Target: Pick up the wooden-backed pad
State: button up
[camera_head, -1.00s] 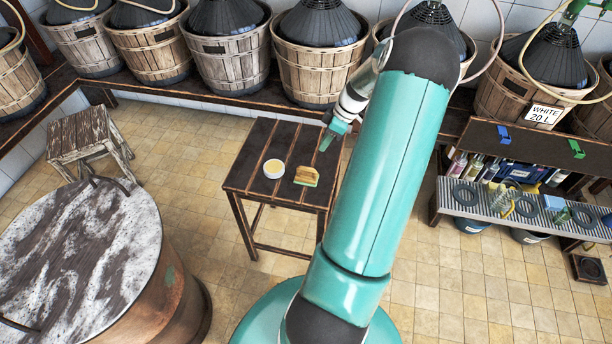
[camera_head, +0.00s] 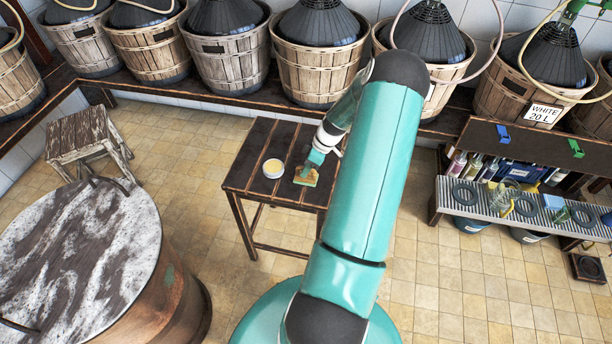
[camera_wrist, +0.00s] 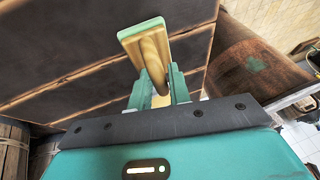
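The wooden-backed pad (camera_head: 305,180) lies on the dark slatted small table (camera_head: 240,180), right of a round white tub (camera_head: 273,168) with yellow contents. The pad has a pale wooden back and a green edge. In the wrist view the pad (camera_wrist: 142,45) extends away from my gripper (camera_wrist: 158,82), its wooden grip running toward the space between the fingers. The fingers stand apart, one on each side of the near end of the grip. In the head view my gripper (camera_head: 309,168) is right over the pad and partly covers it. Contact cannot be told.
A large drum (camera_head: 90,260) with a worn top stands left of the table, and a wooden stool (camera_head: 88,140) behind it. Demijohn baskets (camera_head: 318,70) line the back shelf. A metal rack (camera_head: 520,207) with rings and bottles stands at right. Tiled floor is free around the table.

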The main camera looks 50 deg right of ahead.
jog(key=shift+w+f, duration=0.1)
jog(key=shift+f, duration=0.15)
grip_shut()
jog(key=shift+r, duration=0.2)
jog(key=shift+r, duration=0.25)
notch_tip(320, 180, up, 2)
jog(key=shift+r, duration=0.15)
jog(key=s+a+r, duration=0.2)
jog(key=s+r, duration=0.3)
jog(key=s, duration=0.1)
jog(key=s+a+r, duration=0.3)
jog(key=s+r, duration=0.2)
jog(key=s, duration=0.2)
jog(key=shift+a, duration=0.25)
